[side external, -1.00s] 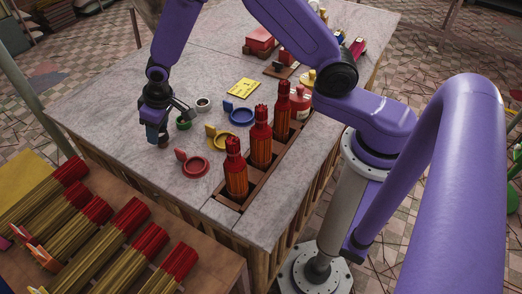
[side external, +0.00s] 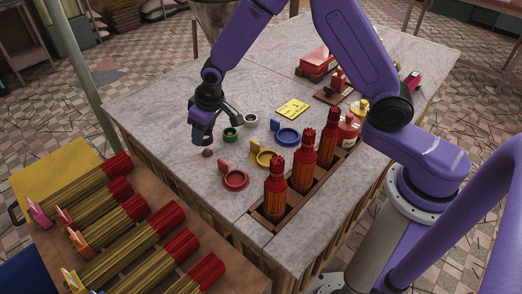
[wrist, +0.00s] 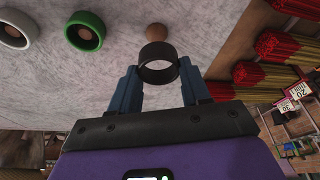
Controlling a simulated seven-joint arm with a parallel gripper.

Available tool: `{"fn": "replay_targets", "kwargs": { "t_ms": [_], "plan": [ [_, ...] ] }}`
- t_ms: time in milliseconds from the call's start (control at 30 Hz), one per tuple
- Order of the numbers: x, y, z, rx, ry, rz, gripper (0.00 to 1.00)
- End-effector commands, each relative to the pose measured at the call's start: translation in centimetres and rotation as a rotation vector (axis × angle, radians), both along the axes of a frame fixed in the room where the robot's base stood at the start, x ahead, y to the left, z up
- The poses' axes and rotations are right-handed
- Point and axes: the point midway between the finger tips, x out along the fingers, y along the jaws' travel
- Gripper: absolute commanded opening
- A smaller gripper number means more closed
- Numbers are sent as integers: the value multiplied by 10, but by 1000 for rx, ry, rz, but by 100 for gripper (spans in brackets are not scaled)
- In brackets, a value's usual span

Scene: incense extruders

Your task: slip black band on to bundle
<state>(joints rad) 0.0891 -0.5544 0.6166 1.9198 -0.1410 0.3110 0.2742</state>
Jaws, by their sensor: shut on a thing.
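My gripper (side external: 204,137) is at the far left part of the tabletop, above the stone surface. In the wrist view its blue fingers (wrist: 159,72) are shut on a black band (wrist: 158,78), one finger at each side of the ring. The band is empty. A round brown knob (wrist: 157,32) shows just beyond it; the knob also shows on the table in the side view (side external: 207,153). Three red-topped bundles (side external: 275,199) (side external: 303,170) (side external: 327,150) stand upright in a wooden rack, right of and apart from my gripper. The band is hard to make out in the side view.
A green ring (side external: 230,134) and a white ring (side external: 251,119) lie beside my gripper. Red (side external: 235,187), yellow (side external: 264,166) and blue (side external: 287,143) round pieces lie between it and the rack (side external: 296,212). Several bundles lie on the side table at left.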

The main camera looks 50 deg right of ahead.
Motion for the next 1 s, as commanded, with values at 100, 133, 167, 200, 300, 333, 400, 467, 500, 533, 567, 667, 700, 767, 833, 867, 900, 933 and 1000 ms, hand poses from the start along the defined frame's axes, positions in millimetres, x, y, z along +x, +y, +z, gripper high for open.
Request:
{"fn": "replay_targets", "kwargs": {
  "t_ms": [100,133,167,200,300,333,400,467,500,533,567,667,700,767,833,867,900,933,1000],
  "plan": [
    [-2,-1,4,0,-1,4,30],
    [-4,-1,6,0,-1,7,30],
    [-6,-1,9,0,-1,12,30],
    [-10,-1,14,0,-3,20,30],
    [-24,-4,31,-1,-6,45,30],
    [-29,-5,37,-1,-7,54,30],
    [-43,-7,51,-1,-8,79,30],
    [-56,-10,63,-3,-8,101,30],
    [-65,-13,70,-2,-9,115,30],
    [-72,-15,75,-2,-9,125,30],
    [-79,-17,80,-3,-8,135,30],
    [-103,-25,96,-3,-9,170,30],
    [-112,-28,102,-3,-9,185,30],
    [-127,-34,111,-2,-10,207,30],
    [-145,-41,120,-3,-9,232,30],
    [-153,-44,123,-4,-9,243,30],
    [-164,-48,128,-2,-9,257,30],
    [-171,-52,131,-2,-8,267,30],
    [-190,-60,138,0,-7,292,30]
  ]
}}
